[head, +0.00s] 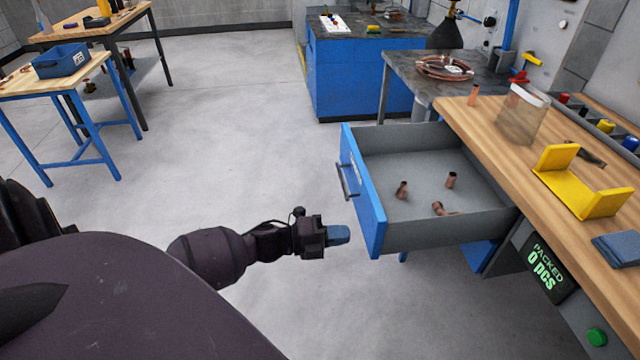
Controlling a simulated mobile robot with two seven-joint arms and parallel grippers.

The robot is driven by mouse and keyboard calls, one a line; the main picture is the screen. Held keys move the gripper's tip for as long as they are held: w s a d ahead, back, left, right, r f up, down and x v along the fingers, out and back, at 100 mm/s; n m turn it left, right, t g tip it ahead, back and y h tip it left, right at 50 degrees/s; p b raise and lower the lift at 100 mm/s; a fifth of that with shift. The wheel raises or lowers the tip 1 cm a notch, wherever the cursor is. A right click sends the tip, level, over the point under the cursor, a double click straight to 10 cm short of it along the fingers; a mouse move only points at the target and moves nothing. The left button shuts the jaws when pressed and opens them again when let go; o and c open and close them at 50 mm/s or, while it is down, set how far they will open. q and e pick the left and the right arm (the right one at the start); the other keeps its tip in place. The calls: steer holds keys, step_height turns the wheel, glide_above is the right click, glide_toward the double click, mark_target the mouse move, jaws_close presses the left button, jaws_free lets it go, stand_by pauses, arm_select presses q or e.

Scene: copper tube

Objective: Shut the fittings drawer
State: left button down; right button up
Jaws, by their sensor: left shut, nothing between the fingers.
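The fittings drawer (368,210) stands pulled out from under the wooden workbench. It has a blue front panel with a grey bar handle (346,182) and a grey inside. Several small copper fittings (451,180) lie on its floor. My left gripper (345,235) is shut and empty, with its blue fingertips pointing right toward the lower part of the drawer's front. The fingertips are very close to the panel; I cannot tell whether they touch it. My right gripper is not in view.
The workbench (490,135) carries a clear container (522,115), a yellow bracket (580,185) and a blue pad (617,248). A display (543,268) below reads "PACKED 0 pcs", near a green button (597,337). The floor (230,130) left of the drawer is clear.

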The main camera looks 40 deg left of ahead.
mark_target(371, 231)
arm_select(q)
steer(key=x, duration=0.4)
steer(key=shift+w+d, duration=0.1)
steer(key=shift+w, duration=0.05)
steer(key=shift+w+d, duration=0.2)
steer(key=shift+w, duration=0.1)
